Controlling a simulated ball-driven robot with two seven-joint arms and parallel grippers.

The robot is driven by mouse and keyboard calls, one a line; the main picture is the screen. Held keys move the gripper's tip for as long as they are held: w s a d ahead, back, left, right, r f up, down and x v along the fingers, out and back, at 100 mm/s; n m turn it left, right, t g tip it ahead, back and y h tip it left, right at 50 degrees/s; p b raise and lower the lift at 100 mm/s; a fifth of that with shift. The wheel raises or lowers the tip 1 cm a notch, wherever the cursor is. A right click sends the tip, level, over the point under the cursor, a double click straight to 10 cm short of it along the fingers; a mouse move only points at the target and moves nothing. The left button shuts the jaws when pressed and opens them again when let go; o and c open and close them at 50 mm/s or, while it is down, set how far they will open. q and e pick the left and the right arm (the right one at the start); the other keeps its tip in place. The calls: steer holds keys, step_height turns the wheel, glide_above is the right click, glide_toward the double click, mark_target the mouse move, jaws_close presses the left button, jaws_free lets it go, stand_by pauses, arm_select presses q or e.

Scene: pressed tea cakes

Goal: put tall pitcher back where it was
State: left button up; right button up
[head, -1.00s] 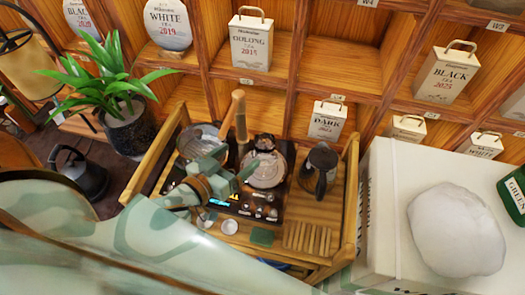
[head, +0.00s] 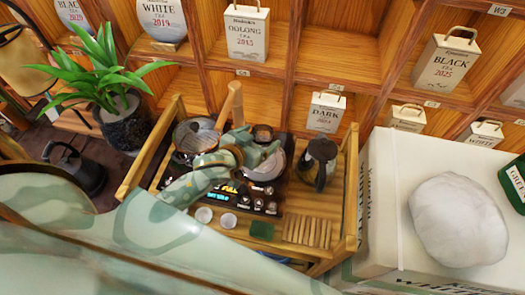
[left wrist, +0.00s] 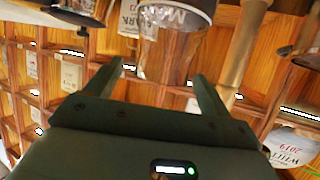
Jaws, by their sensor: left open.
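A clear glass vessel with a dark rim (head: 262,132) stands at the back of the tea stand, just beyond my left gripper (head: 258,144). I cannot tell for sure that it is the tall pitcher. In the left wrist view a clear glass vessel (left wrist: 168,48) with a dark lettered band lies ahead, between the lines of the open fingers (left wrist: 160,78). The fingers look apart from it. A dark-lidded pitcher with a handle (head: 320,165) stands at the right of the stand. My right gripper is not in view.
The wooden stand (head: 338,222) has raised side rails. A glass pot (head: 196,132) and an upright wooden handle (head: 233,98) are close to the left gripper. Two white cups (head: 204,215), a green block (head: 261,231) and a slatted rack (head: 305,231) lie in front.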

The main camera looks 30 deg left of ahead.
mark_target(268, 130)
arm_select(q)
steer(key=x, duration=0.4)
steer(key=shift+w+b, duration=0.3)
steer(key=shift+s+r, duration=0.1)
jaws_close()
steer(key=shift+r, duration=0.25)
